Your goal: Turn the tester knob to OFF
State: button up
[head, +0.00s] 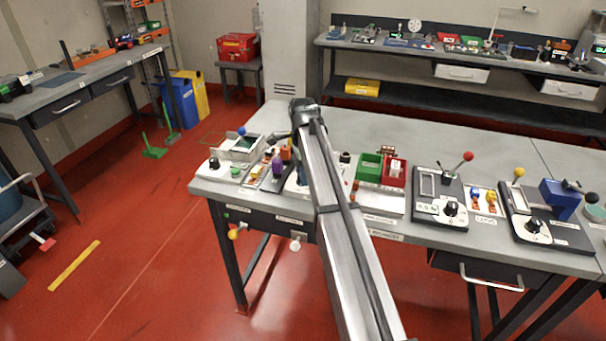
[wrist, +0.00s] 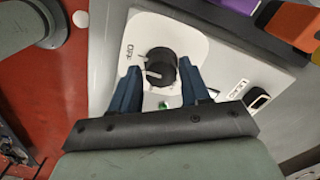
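The tester knob (wrist: 161,62) is black and round, on a white plate (wrist: 190,42) in the wrist view. An OFF label (wrist: 129,53) is printed to the upper left of the knob. A pale pointer mark on the knob shows toward the left, below the OFF label and not in line with it. My gripper (wrist: 160,68) has one dark blue finger on each side of the knob, close against it. The fingers are only partly apart, at about the knob's width. In the head view my arm hides this knob and most of the gripper.
Purple (head: 277,165) and orange (head: 286,153) pieces stand left of my arm. Green (head: 369,167) and red (head: 393,172) bins stand to its right. Another panel with a black knob (head: 451,208) is further right. The workbench (head: 440,146) is bare behind the devices.

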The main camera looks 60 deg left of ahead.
jog(key=shift+o, duration=0.8)
jog(key=shift+r, duration=1.75)
